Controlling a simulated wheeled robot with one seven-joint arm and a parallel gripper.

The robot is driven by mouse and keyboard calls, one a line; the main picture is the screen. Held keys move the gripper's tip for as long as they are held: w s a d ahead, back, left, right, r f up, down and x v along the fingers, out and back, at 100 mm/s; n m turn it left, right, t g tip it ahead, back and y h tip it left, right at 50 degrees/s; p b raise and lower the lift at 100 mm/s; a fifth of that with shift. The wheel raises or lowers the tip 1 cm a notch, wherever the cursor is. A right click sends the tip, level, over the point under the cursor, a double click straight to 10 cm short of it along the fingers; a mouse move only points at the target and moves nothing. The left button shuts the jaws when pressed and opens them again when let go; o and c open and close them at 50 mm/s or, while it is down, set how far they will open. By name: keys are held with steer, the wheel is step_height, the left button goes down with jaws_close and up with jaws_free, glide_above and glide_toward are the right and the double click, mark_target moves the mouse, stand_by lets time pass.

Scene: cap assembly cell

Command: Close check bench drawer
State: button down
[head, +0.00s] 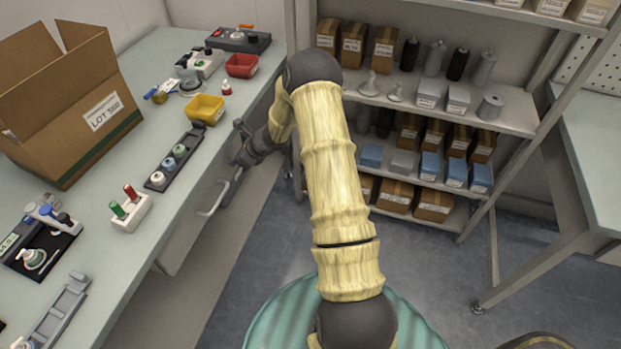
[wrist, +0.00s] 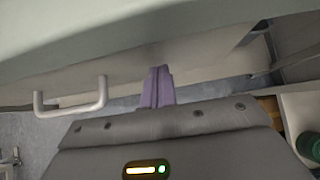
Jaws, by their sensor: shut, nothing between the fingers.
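The check bench drawer has a pale front panel (head: 186,236) below the front edge of the left bench (head: 128,262). Its light bar handle (head: 213,201) faces the aisle; it also shows left of my fingers in the wrist view (wrist: 72,108). I cannot tell how far the drawer stands out from the bench. My gripper's purple fingers (wrist: 157,80) are shut and empty, pointing toward the pale surface under the bench edge, to the right of the handle and apart from it. Whether the fingertips touch that surface is unclear. In the head view my dark wrist partly hides the area beyond the handle.
The bench top carries an open cardboard box (head: 75,115), a yellow bin (head: 205,108), a red bin (head: 241,65) and small fixtures. A stocked shelf rack (head: 515,122) stands behind my arm. Another table (head: 598,150) is at right. Floor between is open.

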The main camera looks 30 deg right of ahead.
steer(key=shift+w+a+r, duration=0.1)
steer(key=shift+w+a, duration=0.15)
steer(key=shift+a+r, duration=0.1)
steer(key=shift+a, duration=0.05)
steer(key=s+d+r, duration=0.6)
steer(key=s+d, duration=0.2)
steer(key=shift+s+r+b, duration=0.3)
steer(key=shift+s+b, duration=0.1)
steer(key=shift+b, duration=0.05)
steer(key=shift+a, duration=0.1)
stand_by(0.3)
